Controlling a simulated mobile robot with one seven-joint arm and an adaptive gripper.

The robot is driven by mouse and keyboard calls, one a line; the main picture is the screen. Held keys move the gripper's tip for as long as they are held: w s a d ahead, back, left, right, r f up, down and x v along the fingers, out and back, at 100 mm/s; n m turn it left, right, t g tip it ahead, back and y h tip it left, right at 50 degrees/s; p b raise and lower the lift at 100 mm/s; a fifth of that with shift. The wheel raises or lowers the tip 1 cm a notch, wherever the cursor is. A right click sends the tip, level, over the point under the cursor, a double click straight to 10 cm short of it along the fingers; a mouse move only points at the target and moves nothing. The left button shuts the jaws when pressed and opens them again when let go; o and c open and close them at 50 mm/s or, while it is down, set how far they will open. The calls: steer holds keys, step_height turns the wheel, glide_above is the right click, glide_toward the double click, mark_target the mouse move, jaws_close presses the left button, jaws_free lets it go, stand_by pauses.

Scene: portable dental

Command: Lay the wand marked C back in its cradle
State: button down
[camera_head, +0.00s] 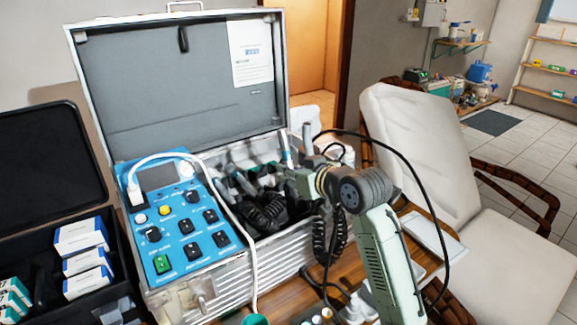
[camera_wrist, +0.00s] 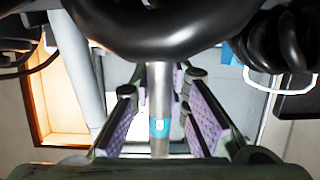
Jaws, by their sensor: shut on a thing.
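My gripper (camera_wrist: 160,88) has purple finger pads and is shut on a metal wand (camera_wrist: 159,90) with a blue band. A small white mark on the band is too small to read. A thick black cable crosses the top of the wrist view and hides the wand's upper part. In the head view my gripper (camera_head: 291,168) is above the right side of the open case (camera_head: 270,262). Other wands and black coiled cords (camera_head: 268,212) lie in the case, beside the blue control panel (camera_head: 180,217). The cradles are hard to make out behind my arm and the cords.
The raised case lid (camera_head: 170,95) stands behind. A white hose (camera_head: 238,228) runs over the panel to the front. A black box with cartons (camera_head: 82,237) is at left; a cream chair (camera_head: 415,140) is at right. A white tray (camera_head: 432,236) lies on the table.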

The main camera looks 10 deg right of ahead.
mark_target(286, 142)
steer(key=shift+w+a+r+p, duration=0.1)
steer(key=shift+w+r+p, duration=0.15)
steer(key=shift+r+p, duration=0.35)
steer(key=shift+w+a+r+p, duration=0.15)
steer(key=shift+w+r+p, duration=0.15)
steer(key=shift+r, duration=0.55)
steer(key=shift+w+a+r+p, duration=0.1)
steer(key=shift+w+r+p, duration=0.1)
steer(key=shift+r+p, duration=0.45)
steer(key=shift+w+a+r, duration=0.1)
steer(key=shift+w+r, duration=0.15)
steer(key=shift+r, duration=0.45)
steer(key=shift+w+a+r, duration=0.1)
steer(key=shift+w+r, duration=0.15)
steer(key=shift+r, duration=0.45)
